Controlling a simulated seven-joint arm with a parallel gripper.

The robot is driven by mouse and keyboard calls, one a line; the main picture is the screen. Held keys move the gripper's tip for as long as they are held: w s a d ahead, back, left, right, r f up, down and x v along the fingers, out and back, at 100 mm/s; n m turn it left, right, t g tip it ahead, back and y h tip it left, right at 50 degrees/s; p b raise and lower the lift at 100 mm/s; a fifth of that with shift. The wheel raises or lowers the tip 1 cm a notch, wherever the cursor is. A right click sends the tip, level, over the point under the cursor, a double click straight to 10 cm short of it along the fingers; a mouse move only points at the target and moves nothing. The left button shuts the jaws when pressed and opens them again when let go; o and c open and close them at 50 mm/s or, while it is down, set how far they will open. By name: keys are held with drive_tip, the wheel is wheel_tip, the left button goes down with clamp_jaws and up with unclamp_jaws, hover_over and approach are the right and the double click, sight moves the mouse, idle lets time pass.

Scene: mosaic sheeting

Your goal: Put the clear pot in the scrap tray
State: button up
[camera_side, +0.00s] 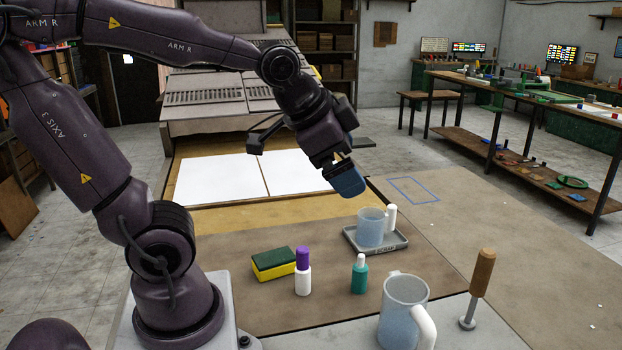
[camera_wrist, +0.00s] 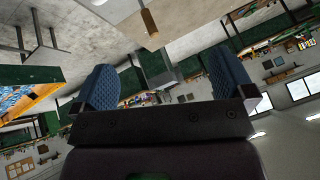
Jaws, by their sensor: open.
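A clear, bluish pot (camera_side: 370,229) stands upright inside the grey scrap tray (camera_side: 352,243) in the side view. A white upright piece (camera_side: 391,217) shows at its right edge; I cannot tell whether it is part of the pot or separate. My gripper (camera_side: 347,180) is above the tray and a little to the left, apart from the pot. In the wrist view, the two blue fingers of my gripper (camera_wrist: 165,82) are spread wide with nothing held between them. The pot and tray do not show in the wrist view.
A clear jug (camera_side: 402,298) with a white handle stands at the front, beside a wooden-handled tool (camera_side: 480,275). A teal bottle (camera_side: 359,275), a purple-capped bottle (camera_side: 302,272) and a sponge (camera_side: 273,263) stand left of the jug. The table around the blue outline (camera_side: 413,190) is clear.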

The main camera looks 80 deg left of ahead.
drive_tip(key=s+d+n+g+h, duration=0.1)
drive_tip(key=s+d+n, duration=0.2)
drive_tip(key=s, duration=0.3)
drive_tip(key=shift+d+f+h, duration=0.3)
drive_tip(key=shift+d, duration=0.55)
